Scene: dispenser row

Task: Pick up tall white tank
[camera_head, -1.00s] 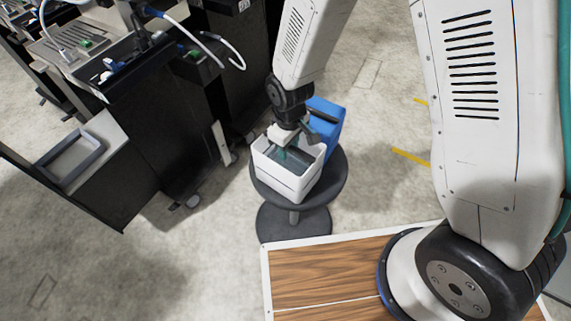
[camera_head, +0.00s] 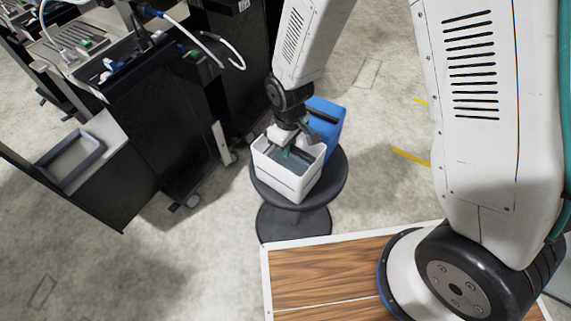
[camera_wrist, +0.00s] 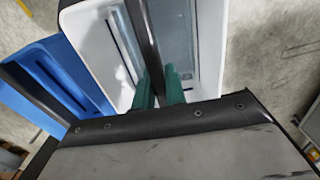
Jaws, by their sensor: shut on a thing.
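The tall white tank (camera_head: 287,181) stands upright on a round dark stool, open at the top. In the wrist view its white rim (camera_wrist: 212,45) surrounds a grey inside, and a dark handle bar (camera_wrist: 145,38) crosses over it. My gripper (camera_head: 288,153) reaches down into the top of the tank. In the wrist view its green fingers (camera_wrist: 159,86) are on either side of the dark bar, shut on it. The tank appears to rest on the stool; its underside is hidden.
A blue tank (camera_head: 325,123) with a dark bar stands right behind the white one on the same stool (camera_head: 333,180). Black dispenser cabinets (camera_head: 160,110) with hoses stand to the left. A grey tray (camera_head: 75,160) sits on a low ledge. Floor to the right is clear.

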